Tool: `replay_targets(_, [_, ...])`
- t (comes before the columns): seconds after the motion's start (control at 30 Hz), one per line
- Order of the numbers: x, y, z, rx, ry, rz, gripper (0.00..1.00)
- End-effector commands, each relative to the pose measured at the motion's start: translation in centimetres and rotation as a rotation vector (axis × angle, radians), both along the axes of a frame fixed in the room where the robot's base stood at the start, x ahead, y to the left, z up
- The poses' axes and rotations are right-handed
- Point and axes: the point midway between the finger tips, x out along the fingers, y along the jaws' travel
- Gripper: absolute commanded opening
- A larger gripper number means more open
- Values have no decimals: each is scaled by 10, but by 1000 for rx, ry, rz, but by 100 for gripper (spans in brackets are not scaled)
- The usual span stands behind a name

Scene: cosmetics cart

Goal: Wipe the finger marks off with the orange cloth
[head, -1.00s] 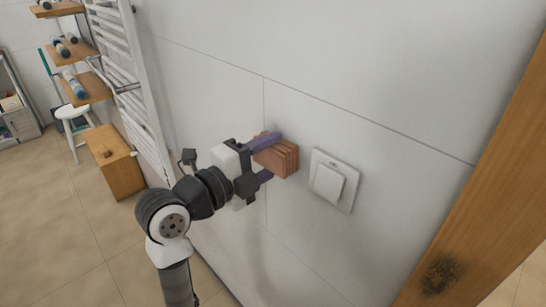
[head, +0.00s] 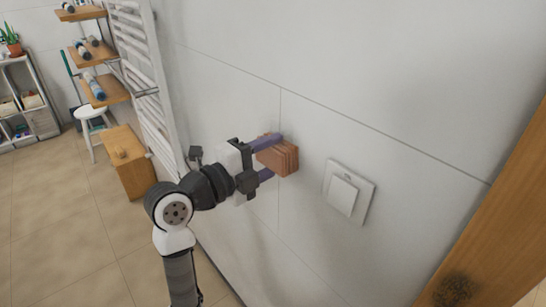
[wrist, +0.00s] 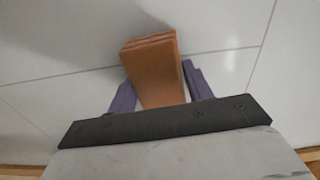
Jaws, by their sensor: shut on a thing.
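The orange cloth (head: 283,158) is a folded, layered block held between the purple fingers of my gripper (head: 271,156). It is beside the white tiled wall, left of the light switch; I cannot tell whether it touches the wall. In the wrist view the cloth (wrist: 153,72) sticks out past the fingertips of my gripper (wrist: 158,82), with a finger on each side. A dark smudge (head: 453,290) shows on the wooden post at the lower right; I cannot tell if it is the finger marks. No clear marks show on the switch.
The white light switch (head: 348,192) is on the wall right of the cloth. The wooden post (head: 500,225) stands at the right. A white towel rail (head: 140,75), a wooden box (head: 128,160), a white stool (head: 90,115) and shelves (head: 105,92) are at the left. Open floor lies at lower left.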

Motion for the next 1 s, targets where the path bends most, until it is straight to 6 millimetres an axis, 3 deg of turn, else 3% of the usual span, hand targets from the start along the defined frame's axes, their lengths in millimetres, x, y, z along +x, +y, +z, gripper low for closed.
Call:
replay_targets(0.33, [13, 11, 0, -1, 2, 0, 32])
replay_targets(0.73, [12, 12, 20, -1, 1, 0, 32])
replay_targets(1.0, [8, 8, 20, -1, 1, -1, 32])
